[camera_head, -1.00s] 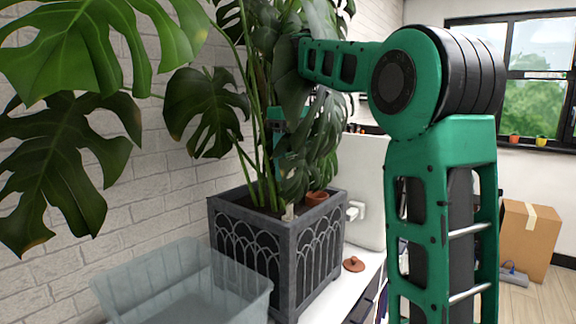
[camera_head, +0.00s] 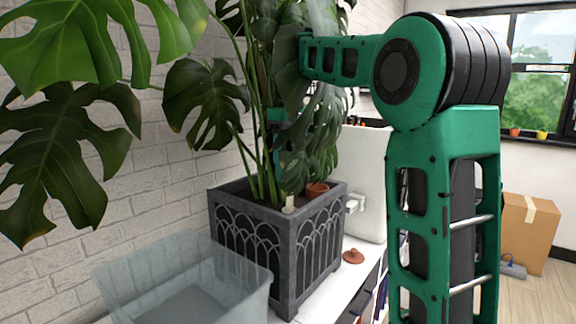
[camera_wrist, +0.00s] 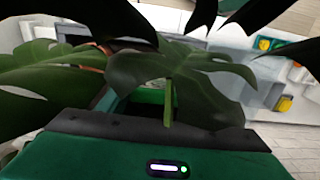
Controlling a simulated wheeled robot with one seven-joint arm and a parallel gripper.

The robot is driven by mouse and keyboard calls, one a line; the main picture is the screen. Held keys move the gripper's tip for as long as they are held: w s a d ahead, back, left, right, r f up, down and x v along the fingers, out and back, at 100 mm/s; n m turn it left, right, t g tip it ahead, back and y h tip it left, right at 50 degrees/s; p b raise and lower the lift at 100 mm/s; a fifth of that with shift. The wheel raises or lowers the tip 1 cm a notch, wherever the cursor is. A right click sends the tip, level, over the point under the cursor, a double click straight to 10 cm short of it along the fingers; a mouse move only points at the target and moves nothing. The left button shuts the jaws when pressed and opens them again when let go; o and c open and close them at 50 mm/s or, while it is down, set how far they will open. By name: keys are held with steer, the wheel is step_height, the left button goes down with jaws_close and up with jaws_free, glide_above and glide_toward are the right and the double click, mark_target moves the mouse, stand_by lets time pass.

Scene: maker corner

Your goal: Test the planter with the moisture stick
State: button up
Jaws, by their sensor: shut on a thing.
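The planter (camera_head: 262,233) is a dark grey square box with arched panels, full of soil and a large monstera (camera_head: 205,105). A small pale tab (camera_head: 289,204) stands at its front inner corner; I cannot tell whether it is part of the stick. My gripper (camera_wrist: 168,108) is among the leaves over the planter, and its jaws are largely covered by a leaf in the wrist view. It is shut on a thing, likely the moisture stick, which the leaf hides. In the head view the leaves hide my gripper's tips.
A translucent bin (camera_head: 185,285) stands left of the planter. A small terracotta pot (camera_head: 317,190) is at the planter's right rim, and a terracotta lid (camera_head: 353,256) lies on the white surface to the right. A cardboard box (camera_head: 530,230) stands on the floor at right.

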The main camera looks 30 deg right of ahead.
steer(key=shift+f, duration=1.35)
stand_by(0.3)
steer(key=o, duration=1.2)
steer(key=shift+o, duration=0.2)
steer(key=o, duration=0.5)
steer(key=shift+r, duration=4.5)
